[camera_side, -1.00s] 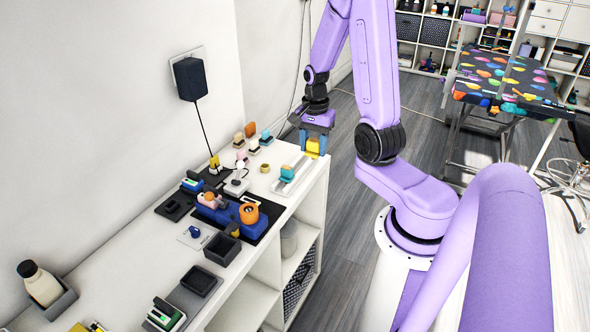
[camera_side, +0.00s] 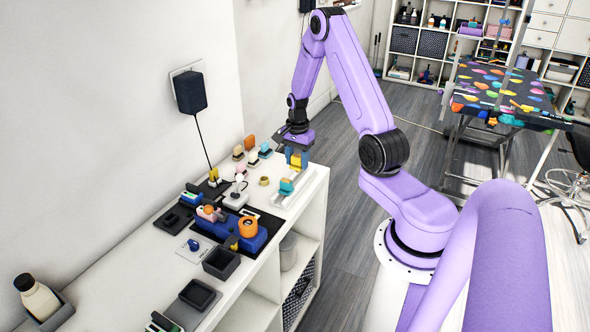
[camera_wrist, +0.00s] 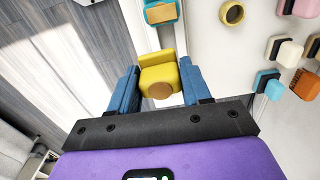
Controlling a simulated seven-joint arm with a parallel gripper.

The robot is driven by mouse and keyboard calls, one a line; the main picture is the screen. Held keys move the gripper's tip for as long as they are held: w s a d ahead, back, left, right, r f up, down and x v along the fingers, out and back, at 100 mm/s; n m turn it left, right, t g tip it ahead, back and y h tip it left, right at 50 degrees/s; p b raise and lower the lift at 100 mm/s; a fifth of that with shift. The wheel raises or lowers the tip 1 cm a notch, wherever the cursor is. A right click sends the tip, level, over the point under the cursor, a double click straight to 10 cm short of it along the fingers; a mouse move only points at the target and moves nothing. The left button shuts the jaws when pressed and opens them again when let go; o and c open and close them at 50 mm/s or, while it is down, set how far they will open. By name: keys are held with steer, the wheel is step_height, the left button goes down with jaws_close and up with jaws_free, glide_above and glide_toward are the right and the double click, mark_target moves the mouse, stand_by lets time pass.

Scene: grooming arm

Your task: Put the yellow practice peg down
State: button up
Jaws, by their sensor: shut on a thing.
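The yellow practice peg (camera_wrist: 160,74) is a yellow block with a round brownish end. It sits between the two blue fingers of my gripper (camera_wrist: 152,90), which is shut on it. In the side view, my gripper (camera_side: 296,160) is over the far end of the white shelf top, with the yellow peg (camera_side: 295,161) at its fingertips. A pale rail-like strip (camera_side: 293,190) lies under and in front of it, with a teal block (camera_side: 286,187) on it. I cannot tell whether the peg touches the strip.
A small yellow ring (camera_side: 264,181) stands left of the strip. Several coloured blocks (camera_wrist: 284,53) stand farther left in the side view. A blue holder (camera_side: 232,228) with an orange roll sits nearer on a dark mat. The shelf's right edge is close.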

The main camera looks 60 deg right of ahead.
mark_target(295, 169)
steer(key=shift+w+d+f, duration=0.35)
steer(key=shift+w+f, duration=0.2)
steer(key=shift+f, duration=0.2)
steer(key=shift+w+f, duration=0.1)
steer(key=shift+f, duration=1.55)
steer(key=shift+f, duration=0.6)
steer(key=o, duration=0.9)
steer(key=shift+o, duration=0.2)
steer(key=shift+r, duration=0.1)
